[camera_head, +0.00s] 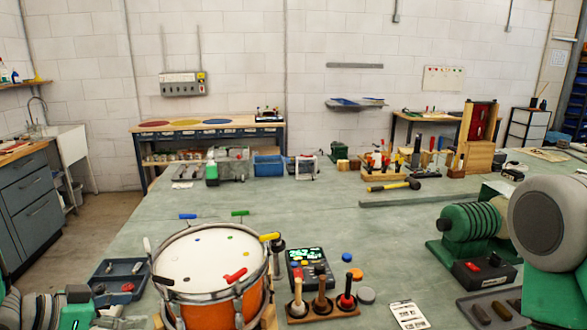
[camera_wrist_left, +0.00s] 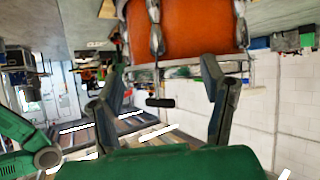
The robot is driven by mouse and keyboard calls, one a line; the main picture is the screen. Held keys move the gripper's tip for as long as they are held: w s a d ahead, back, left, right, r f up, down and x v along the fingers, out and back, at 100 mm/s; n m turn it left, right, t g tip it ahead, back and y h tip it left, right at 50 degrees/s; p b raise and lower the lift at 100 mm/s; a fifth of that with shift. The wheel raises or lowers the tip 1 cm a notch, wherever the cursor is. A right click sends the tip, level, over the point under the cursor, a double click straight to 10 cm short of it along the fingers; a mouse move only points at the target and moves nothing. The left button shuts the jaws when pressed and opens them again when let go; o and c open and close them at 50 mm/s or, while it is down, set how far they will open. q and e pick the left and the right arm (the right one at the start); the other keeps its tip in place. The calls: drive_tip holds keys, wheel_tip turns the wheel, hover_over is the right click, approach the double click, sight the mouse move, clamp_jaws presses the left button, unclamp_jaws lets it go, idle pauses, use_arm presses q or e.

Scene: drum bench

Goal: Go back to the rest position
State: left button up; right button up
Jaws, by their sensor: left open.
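My left gripper (camera_head: 105,318) is at the bottom left corner of the head view, mostly cut off by the edge, just left of the drum. In the left wrist view its two fingers (camera_wrist_left: 160,78) stand wide apart with nothing held between them. The orange drum (camera_head: 215,300) with a white head and metal rim stands on the bench at the lower middle left. In the left wrist view the drum (camera_wrist_left: 185,28) appears beyond the fingertips, apart from them as far as I can tell. My right gripper is not in view.
A dark tray (camera_head: 119,270) lies left of the drum. A drum key panel with a display (camera_head: 308,265) and a stand of wooden-handled tools (camera_head: 322,312) are right of it. A green ribbed machine (camera_head: 470,238) stands farther right. The middle of the bench (camera_head: 310,205) is clear.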

use_arm(q)
drive_tip(key=s+d+f+n+g+y, duration=0.2)
drive_tip(key=s+d+f+y, duration=0.1)
drive_tip(key=s+f, duration=0.3)
drive_tip(key=s+d+f+n+g+y, duration=0.25)
drive_tip(key=s+f, duration=0.25)
drive_tip(key=f, duration=0.4)
drive_tip(key=s+d+f+n+g+y, duration=0.1)
drive_tip(key=s+f+g, duration=0.15)
drive_tip(key=s, duration=0.45)
drive_tip(key=s+d+f+n+g+y, duration=0.1)
drive_tip(key=s+d+f, duration=0.15)
drive_tip(key=s, duration=0.55)
wheel_tip(320, 180, down, 11)
drive_tip(key=b, duration=1)
drive_tip(key=shift+s+a+g+b, duration=0.3)
drive_tip(key=shift+a+b, duration=0.05)
drive_tip(key=shift+a, duration=0.1)
